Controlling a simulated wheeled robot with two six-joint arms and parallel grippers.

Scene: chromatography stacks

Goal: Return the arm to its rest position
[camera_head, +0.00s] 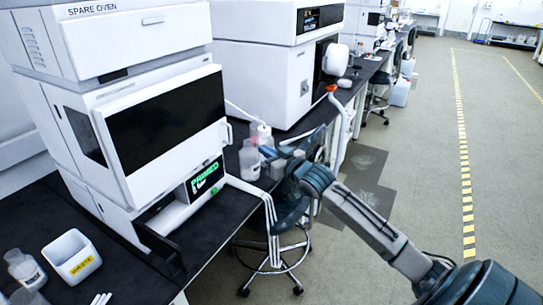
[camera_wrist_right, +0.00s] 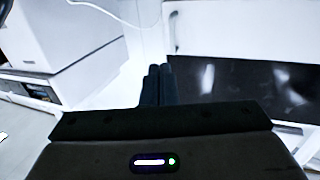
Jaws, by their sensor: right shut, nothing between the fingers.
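My right arm reaches in from the lower right in the head view. Its gripper (camera_head: 280,152) is over the front edge of the bench, by the small bottles beside the spare oven stack. In the right wrist view the two dark fingers (camera_wrist_right: 158,86) are together, with nothing visible between them. White instrument fronts fill the background there. My left gripper does not show in either view.
The spare oven stack (camera_head: 155,110) has a lit green display. Small bottles (camera_head: 249,160) stand beside it, close to my gripper. A waste bin (camera_head: 71,257) and a bottle (camera_head: 24,268) sit at the near left. A stool (camera_head: 275,245) is below the bench. The floor (camera_head: 415,150) at right is clear.

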